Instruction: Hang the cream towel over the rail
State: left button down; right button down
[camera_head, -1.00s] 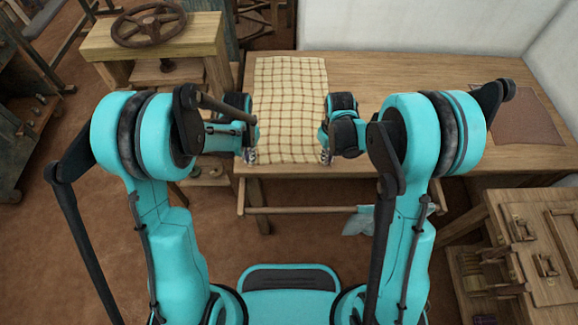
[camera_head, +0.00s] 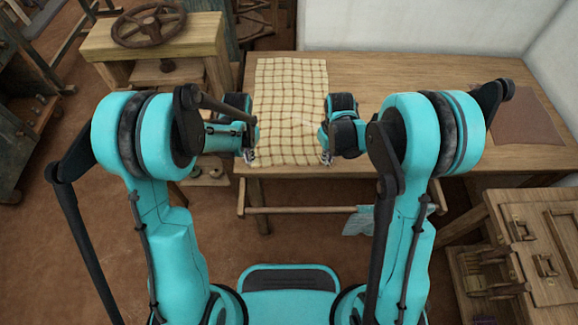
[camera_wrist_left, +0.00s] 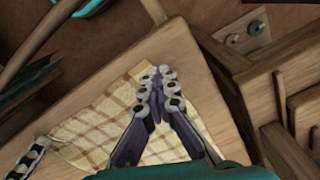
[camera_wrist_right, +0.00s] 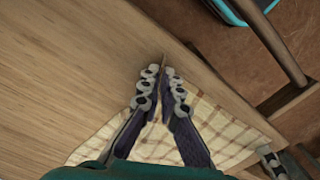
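The cream towel (camera_head: 290,110), with a brown check, lies lengthwise on the wooden table, its front edge near the table's front edge. My left gripper (camera_head: 249,157) is at its front left corner, and the fingers look shut on it in the left wrist view (camera_wrist_left: 160,76). My right gripper (camera_head: 327,159) is at the front right corner. Its fingers look shut on a thin edge of the towel in the right wrist view (camera_wrist_right: 163,74). The pinched corners are mostly hidden by the fingers. The wooden rail (camera_head: 300,210) runs below the table's front edge.
A blue cloth (camera_head: 358,221) hangs at the rail's right part. A brown mat (camera_head: 525,117) lies on the table (camera_head: 420,75) at right. A wooden stand with a handwheel (camera_head: 150,27) is at left, and a wooden drawer unit (camera_head: 540,240) at front right.

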aim_at(259, 165)
pick_arm(q)
jog(key=shift+r, duration=0.15)
pick_arm(e)
jog(key=shift+r, duration=0.1)
dwell(0.3)
